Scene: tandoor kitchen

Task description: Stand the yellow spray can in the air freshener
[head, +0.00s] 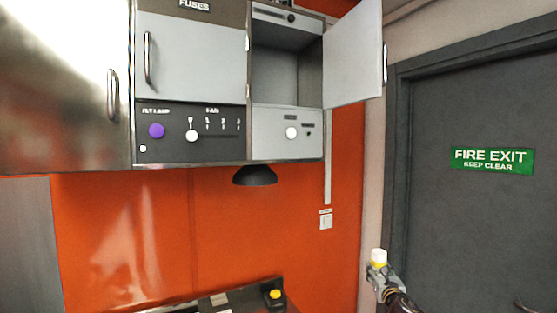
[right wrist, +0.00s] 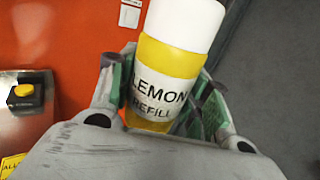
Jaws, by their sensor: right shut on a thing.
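The yellow spray can (right wrist: 168,55) has a white cap and a white label reading "LEMON REFILL". My right gripper (head: 378,272) is shut on the can, one finger on each side, in the right wrist view. In the head view the can's white and yellow top (head: 378,255) stands above the gripper, upright, at lower right by the door frame. The grey wall unit with an open compartment, apparently the air freshener (head: 268,118), hangs at upper middle, above and left of the gripper. Its compartment looks empty, though its floor is hidden. My left gripper is out of view.
The unit's door (head: 353,55) is swung open to the right. A closed fuse cabinet (head: 190,55) adjoins it on the left. A black lamp (head: 255,176) hangs below. A box with a yellow button (head: 275,295) sits low.

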